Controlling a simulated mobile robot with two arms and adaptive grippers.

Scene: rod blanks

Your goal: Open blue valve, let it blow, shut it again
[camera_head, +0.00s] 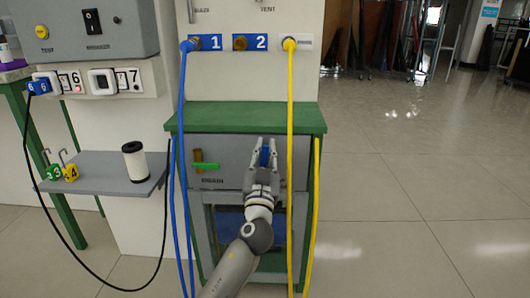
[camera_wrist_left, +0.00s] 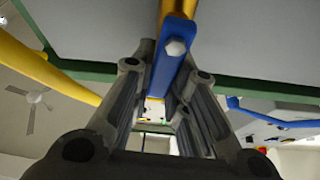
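The blue valve lever (camera_head: 265,156) is on the grey front panel (camera_head: 228,152) of the green-framed bench, right of a green valve lever (camera_head: 206,166). My left gripper (camera_head: 266,150) is open in front of it, one finger on each side of the lever. In the left wrist view the blue lever (camera_wrist_left: 168,70) runs down from a brass fitting (camera_wrist_left: 178,8) into the space between the fingers (camera_wrist_left: 172,85). Whether a finger touches it I cannot tell. The fingers hide part of the valve in the head view. My right gripper is not in view.
A yellow hose (camera_head: 290,120) hangs close right of my left gripper, and blue hoses (camera_head: 181,110) hang at the bench's left. The floor at right is clear.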

